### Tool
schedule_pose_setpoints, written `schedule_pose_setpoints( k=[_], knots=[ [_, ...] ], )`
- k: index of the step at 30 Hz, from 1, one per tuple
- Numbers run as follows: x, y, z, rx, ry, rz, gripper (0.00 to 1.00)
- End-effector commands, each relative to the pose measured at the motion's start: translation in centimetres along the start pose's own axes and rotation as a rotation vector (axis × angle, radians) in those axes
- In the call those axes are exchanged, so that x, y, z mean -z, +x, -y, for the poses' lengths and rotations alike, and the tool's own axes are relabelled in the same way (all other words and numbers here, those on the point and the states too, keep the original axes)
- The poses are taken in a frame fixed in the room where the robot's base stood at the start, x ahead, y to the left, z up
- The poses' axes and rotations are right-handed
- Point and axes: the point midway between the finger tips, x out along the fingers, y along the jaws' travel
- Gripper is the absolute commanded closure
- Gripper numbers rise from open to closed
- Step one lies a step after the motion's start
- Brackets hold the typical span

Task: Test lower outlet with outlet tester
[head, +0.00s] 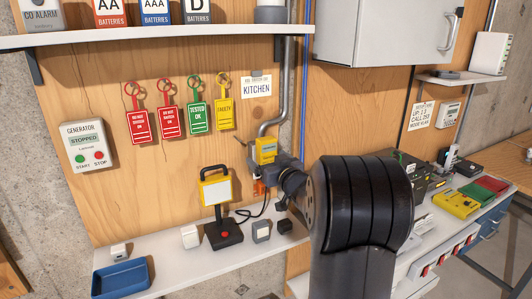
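A yellow box-shaped device with a small grey face (266,150), which looks like the outlet tester, is at the wooden wall below the bent grey conduit. My gripper (268,168) is right at it, seen from behind. My wrist and arm cover most of the fingers, so I cannot tell whether they grip the device or whether it touches the wall. A small orange part (260,188) shows just below; it may belong to an outlet. No outlet face is clearly visible, and the lower outlet cannot be made out.
A narrow white shelf (165,262) below holds a work lamp (222,232), a blue tray (122,278) and small boxes. Colored tags (197,115) hang left. A grey cabinet (388,35) is upper right. A cluttered bench with a yellow case (456,204) is at right.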

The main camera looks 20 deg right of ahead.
Motion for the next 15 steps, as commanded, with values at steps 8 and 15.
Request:
schedule_pose_setpoints(
  k=[8, 15],
  knots=[
    [0.01, 0.0, 0.0, 0.0, 0.0, 0.0, 0.33],
    [0.01, 0.0, 0.0, 0.0, 0.0, 0.0, 0.52]
  ],
)
